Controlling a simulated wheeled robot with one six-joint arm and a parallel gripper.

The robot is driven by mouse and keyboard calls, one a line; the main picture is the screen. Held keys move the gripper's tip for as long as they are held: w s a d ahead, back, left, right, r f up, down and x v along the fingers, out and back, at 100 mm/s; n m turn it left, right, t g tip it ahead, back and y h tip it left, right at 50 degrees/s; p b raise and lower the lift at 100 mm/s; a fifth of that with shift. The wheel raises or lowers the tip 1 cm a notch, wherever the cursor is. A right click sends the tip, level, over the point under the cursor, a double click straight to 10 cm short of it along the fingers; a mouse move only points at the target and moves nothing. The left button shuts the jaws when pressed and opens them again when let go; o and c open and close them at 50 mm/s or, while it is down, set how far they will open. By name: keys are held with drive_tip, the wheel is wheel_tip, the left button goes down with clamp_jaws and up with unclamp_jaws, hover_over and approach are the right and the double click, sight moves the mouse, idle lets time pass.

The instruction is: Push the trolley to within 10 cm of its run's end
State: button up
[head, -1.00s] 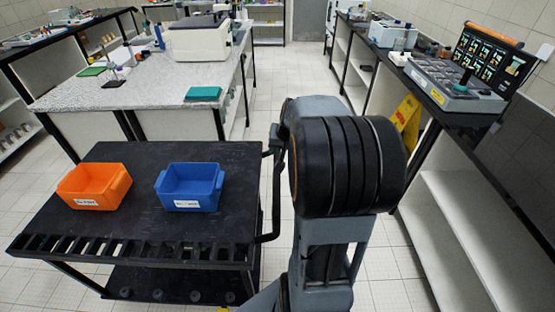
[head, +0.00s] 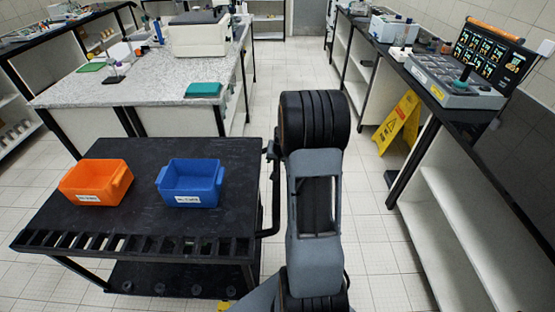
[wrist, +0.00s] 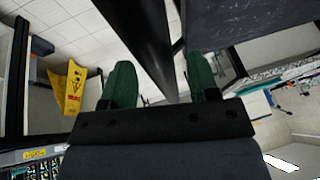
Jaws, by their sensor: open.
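The black trolley (head: 120,222) stands at the left in the head view, with an upright handle (head: 272,190) on its right side. An orange bin (head: 93,182) and a blue bin (head: 191,183) sit on its top. My arm rises just right of the handle and hides my gripper in the head view. In the wrist view my gripper (wrist: 162,82) is open, its two green fingers apart. A dark bar (wrist: 152,45) shows beyond and between the fingers. I cannot tell whether it is the trolley's or whether the fingers touch it.
A granite-topped bench (head: 140,88) with instruments stands beyond the trolley. A long dark-topped bench (head: 395,60) runs along the right, with a yellow floor sign (head: 400,122) beside it. The tiled aisle (head: 290,70) between the benches is clear.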

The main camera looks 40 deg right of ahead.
drive_tip(key=shift+f, duration=0.1)
clamp_jaws()
idle(0.6)
